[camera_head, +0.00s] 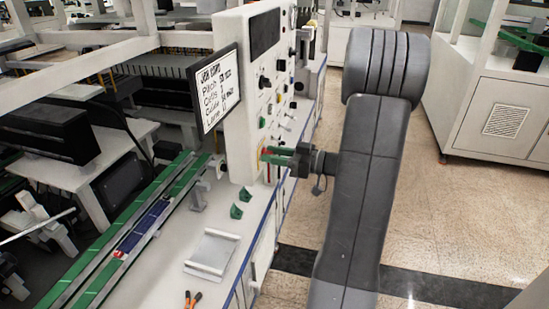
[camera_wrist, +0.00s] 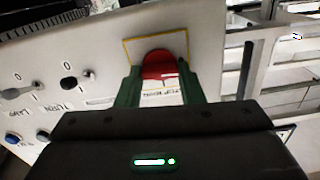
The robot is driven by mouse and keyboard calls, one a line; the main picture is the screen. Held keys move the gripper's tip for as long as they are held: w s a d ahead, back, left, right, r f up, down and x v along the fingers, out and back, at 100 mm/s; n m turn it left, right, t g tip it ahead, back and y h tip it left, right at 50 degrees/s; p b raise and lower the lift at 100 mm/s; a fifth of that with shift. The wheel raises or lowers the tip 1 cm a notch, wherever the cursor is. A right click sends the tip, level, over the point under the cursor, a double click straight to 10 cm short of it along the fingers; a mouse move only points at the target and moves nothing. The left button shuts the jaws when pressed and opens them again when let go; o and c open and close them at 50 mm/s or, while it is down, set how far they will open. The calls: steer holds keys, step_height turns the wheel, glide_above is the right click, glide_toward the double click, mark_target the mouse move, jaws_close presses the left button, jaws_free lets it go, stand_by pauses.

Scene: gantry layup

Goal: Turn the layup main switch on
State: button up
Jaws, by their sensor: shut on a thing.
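The layup main switch is a red knob (camera_wrist: 159,63) inside a yellow-bordered square on the white control panel (camera_head: 238,120). In the wrist view, my gripper (camera_wrist: 160,78) has one green finger on each side of the red knob and is shut on it. The label below the knob is partly covered, and I cannot read the switch's position. In the head view, my gripper (camera_head: 273,155) reaches the panel's lower part from the right, and the fingers hide most of the knob.
Other knobs, such as a black one (camera_wrist: 69,83), and a blue button (camera_wrist: 13,138) sit left of the switch in the wrist view. A sign screen (camera_head: 215,88) stands beside the panel. A white tray (camera_head: 212,252) and green blocks (camera_head: 241,202) lie on the bench.

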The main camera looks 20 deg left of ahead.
steer(key=shift+w+f+m+b, duration=0.1)
steer(key=shift+m+b, duration=0.9)
steer(key=shift+m, duration=3.2)
steer(key=shift+w+f+m+b, duration=0.1)
steer(key=shift+m+b, duration=0.85)
steer(key=shift+m, duration=3.25)
steer(key=o, duration=1)
steer(key=shift+d, duration=0.1)
steer(key=d, duration=0.4)
steer(key=d+b, duration=0.1)
steer(key=d, duration=0.8)
steer(key=shift+w+d+b, duration=0.3)
steer(key=shift+w, duration=0.05)
